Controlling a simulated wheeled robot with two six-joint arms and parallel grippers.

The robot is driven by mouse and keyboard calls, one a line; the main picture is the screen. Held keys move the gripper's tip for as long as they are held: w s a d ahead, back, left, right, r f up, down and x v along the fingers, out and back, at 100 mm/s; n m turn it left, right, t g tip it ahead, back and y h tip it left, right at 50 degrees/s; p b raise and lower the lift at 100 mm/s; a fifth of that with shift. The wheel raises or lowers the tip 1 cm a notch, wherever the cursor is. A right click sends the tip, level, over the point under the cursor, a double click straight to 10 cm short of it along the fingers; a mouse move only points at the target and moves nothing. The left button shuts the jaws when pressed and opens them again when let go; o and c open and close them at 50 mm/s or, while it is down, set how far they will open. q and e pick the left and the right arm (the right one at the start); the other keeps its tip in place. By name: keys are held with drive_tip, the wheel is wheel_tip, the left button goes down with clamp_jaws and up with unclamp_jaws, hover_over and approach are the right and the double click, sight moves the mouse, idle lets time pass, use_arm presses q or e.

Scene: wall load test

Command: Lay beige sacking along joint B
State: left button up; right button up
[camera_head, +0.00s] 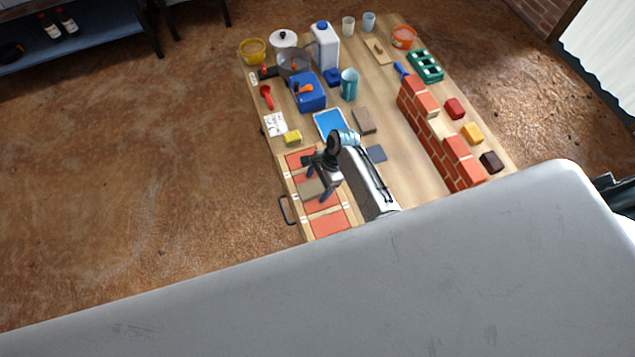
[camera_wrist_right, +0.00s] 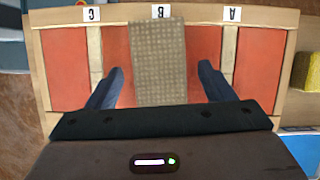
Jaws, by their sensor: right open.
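The beige sacking (camera_wrist_right: 158,50), a woven rectangular piece, lies over the middle of a wooden-framed panel board (camera_wrist_right: 285,20), in line with label B (camera_wrist_right: 160,11). It covers joint B, which is hidden beneath it. It also shows in the head view (camera_head: 310,188). Pale joint strips run bare at label C (camera_wrist_right: 91,13) and label A (camera_wrist_right: 233,14), between orange-red panels (camera_wrist_right: 67,65). My right gripper (camera_wrist_right: 161,69) is open, with one blue finger on each side of the sacking and a gap to both edges. My left gripper is not in view.
A yellow sponge (camera_wrist_right: 306,72) and a blue tray (camera_head: 332,123) are beside the board. A brick wall (camera_head: 437,133) stands on the table's right. Pots, a white jug (camera_head: 326,47) and a blue box (camera_head: 308,92) crowd the far end.

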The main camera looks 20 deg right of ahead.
drive_tip(key=b+v, duration=0.1)
drive_tip(key=v, duration=0.9)
drive_tip(key=shift+d+r, duration=0.2)
drive_tip(key=shift+r, duration=0.15)
